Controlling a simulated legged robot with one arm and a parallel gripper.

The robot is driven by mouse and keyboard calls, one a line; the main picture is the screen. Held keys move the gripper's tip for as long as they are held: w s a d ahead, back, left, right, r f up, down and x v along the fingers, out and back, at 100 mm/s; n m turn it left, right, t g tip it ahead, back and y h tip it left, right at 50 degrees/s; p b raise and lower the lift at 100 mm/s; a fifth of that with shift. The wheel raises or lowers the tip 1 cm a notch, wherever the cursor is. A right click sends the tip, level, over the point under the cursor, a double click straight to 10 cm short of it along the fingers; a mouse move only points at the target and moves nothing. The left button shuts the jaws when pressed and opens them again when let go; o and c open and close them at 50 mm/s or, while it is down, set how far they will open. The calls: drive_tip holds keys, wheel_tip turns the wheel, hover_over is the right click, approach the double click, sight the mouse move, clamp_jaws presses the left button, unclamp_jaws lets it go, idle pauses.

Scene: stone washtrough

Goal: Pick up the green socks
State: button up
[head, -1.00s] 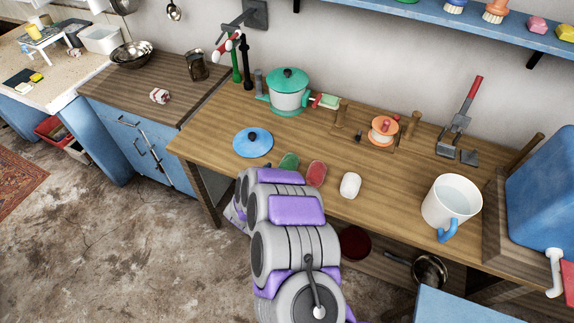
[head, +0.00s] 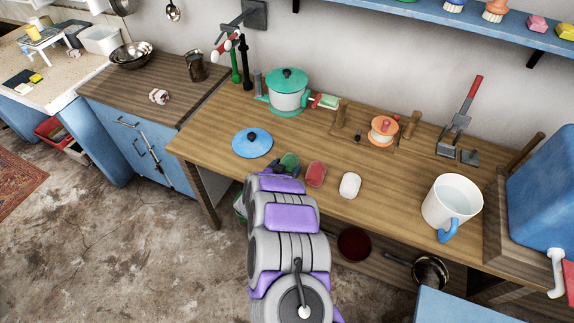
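A small rounded dark green item (head: 290,160), which I take to be the green socks, lies on the wooden counter (head: 400,187) near its front edge. My arm reaches up from the bottom of the head view and covers part of the counter edge. My gripper (head: 278,166) is at the far end of the arm, a dark shape right beside the green item and partly overlapping it. I cannot tell whether they touch. The fingers are too small and hidden to show whether they are open or shut.
A red item (head: 316,174) and a white item (head: 350,185) lie just right of the green one. A blue lid (head: 252,143) lies to its left. A green-lidded pot (head: 288,92) stands behind, and a white mug (head: 452,202) stands to the right.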

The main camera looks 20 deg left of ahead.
drive_tip(key=c, duration=0.7)
drive_tip(key=shift+o, duration=0.2)
